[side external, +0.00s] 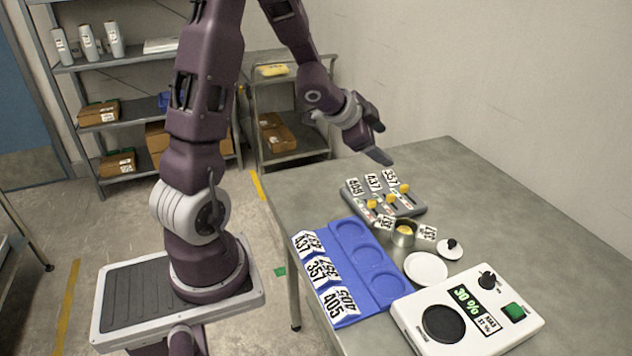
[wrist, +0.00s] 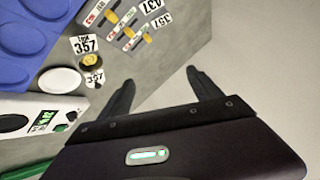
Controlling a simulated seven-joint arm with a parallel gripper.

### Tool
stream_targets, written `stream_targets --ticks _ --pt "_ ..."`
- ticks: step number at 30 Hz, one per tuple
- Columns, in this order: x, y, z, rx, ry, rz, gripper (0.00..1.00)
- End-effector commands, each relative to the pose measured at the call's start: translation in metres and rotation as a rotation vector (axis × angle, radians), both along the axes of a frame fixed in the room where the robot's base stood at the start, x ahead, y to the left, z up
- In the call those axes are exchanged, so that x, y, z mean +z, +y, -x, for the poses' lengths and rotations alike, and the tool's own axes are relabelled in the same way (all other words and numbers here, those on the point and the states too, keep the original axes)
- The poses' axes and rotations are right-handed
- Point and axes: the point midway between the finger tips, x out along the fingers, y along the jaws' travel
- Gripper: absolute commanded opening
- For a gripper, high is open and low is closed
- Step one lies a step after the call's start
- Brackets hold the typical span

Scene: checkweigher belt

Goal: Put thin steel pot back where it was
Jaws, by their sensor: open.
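A small steel pot (side external: 403,237) with something yellow inside stands on the table between the blue tray and the lid. Tags reading 357 show beside it, and the pot also shows in the wrist view (wrist: 92,61). The blue tray (side external: 336,243) has three round recesses, all empty, labelled 437, 357 and 405 from far to near. My gripper (side external: 379,140) is open and empty, high above the far part of the table. In the wrist view its fingers (wrist: 158,82) are spread, with nothing between them; the pot lies off to their left.
A white round plate (side external: 426,269) and a dark-knobbed lid (side external: 452,249) lie near the pot. A white weighing unit (side external: 466,318) reading 30 % stands at the front. A grey block (side external: 412,207) with yellow knobs and number tags stands behind. The table's right side is clear.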

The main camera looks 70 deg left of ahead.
Motion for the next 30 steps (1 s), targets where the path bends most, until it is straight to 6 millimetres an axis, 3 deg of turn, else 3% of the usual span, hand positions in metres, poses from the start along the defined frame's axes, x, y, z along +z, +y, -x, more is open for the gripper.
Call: stream_targets --ticks 1,3,5,9,13,17,30 --pt "0.038 -0.015 0.01 0.079 -0.009 -0.04 0.74" --pt "0.077 -0.041 0.045 0.219 0.007 -0.029 0.74" --pt "0.097 -0.072 0.086 0.311 0.034 0.034 0.74" --pt "0.106 -0.147 0.184 0.384 0.153 0.252 0.74" --pt "0.1 -0.191 0.242 0.353 0.257 0.387 0.74" --pt "0.098 -0.203 0.259 0.338 0.295 0.427 0.74" --pt "0.098 -0.203 0.258 0.342 0.294 0.425 0.74"
